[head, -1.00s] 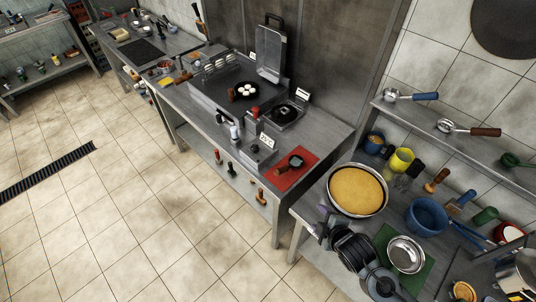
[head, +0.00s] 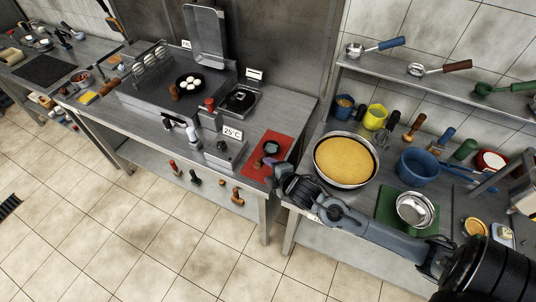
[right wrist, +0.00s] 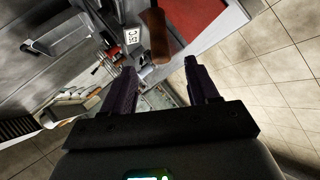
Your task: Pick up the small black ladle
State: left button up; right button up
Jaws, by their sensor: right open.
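The small black ladle (head: 271,148) lies on the red mat (head: 285,145) on the middle counter; its dark round bowl shows in the head view, and my gripper covers part of the handle side. My right gripper (head: 268,165) is at the mat's near edge, just in front of the bowl. In the right wrist view its dark purple fingers (right wrist: 162,90) are apart with nothing between the tips. A brown handle (right wrist: 155,38), apparently the ladle's, is ahead of them near the red mat (right wrist: 195,18). My left gripper is not in view.
A box with a 25°C display (head: 227,143) stands left of the mat. A large pan with a yellow cake (head: 345,160), a blue pot (head: 418,167) and a steel bowl (head: 415,210) are on the right counter. Ladles lie on the shelf (head: 450,88) above.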

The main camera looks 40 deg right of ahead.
aim_at(261, 165)
jog(key=shift+x, duration=4.1)
jog(key=shift+r, duration=0.1)
grip_shut()
